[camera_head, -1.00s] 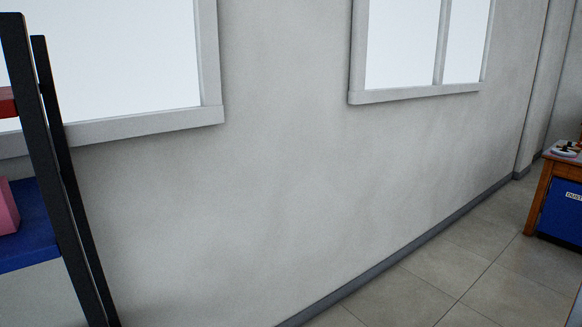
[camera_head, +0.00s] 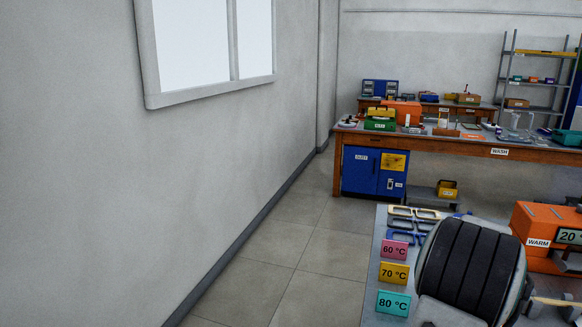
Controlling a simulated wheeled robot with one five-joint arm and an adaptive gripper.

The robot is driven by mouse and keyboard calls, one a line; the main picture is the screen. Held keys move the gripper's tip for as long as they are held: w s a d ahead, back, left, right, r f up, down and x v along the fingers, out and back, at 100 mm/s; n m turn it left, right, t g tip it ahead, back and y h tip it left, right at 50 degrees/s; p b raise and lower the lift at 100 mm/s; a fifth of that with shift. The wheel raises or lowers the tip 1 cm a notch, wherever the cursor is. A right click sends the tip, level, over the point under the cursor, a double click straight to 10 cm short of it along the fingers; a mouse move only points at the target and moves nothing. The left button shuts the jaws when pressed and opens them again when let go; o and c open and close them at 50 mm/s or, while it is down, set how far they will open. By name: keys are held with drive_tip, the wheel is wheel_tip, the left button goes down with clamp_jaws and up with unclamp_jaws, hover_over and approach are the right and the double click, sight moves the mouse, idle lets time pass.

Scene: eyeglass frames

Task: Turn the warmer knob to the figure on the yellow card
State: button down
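The yellow card (camera_head: 393,274) reads 70 °C. It stands on the near bench between a pink card (camera_head: 394,249) reading 60 °C and a teal card (camera_head: 393,303) reading 80 °C. The orange warmer (camera_head: 533,222), labelled WARM, is at the right edge. I cannot make out the warmer's knob. My gripper is not in view.
Eyeglass frames (camera_head: 408,230) lie behind the cards. A wooden bench (camera_head: 450,144) labelled WASH is farther back. The tiled floor (camera_head: 295,257) at left is clear beside the wall.

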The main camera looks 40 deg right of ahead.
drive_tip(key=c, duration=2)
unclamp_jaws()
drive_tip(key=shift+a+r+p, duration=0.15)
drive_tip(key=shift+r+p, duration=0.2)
drive_tip(key=shift+p, duration=0.45)
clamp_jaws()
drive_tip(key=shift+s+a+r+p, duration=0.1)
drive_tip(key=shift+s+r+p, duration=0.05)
drive_tip(key=shift+p, duration=0.55)
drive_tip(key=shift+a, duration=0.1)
drive_tip(key=shift+p, duration=0.3)
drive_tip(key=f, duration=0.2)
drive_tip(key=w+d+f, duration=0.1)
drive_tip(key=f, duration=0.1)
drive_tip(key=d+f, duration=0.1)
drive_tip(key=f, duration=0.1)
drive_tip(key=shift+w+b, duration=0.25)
drive_tip(key=shift+b, duration=0.1)
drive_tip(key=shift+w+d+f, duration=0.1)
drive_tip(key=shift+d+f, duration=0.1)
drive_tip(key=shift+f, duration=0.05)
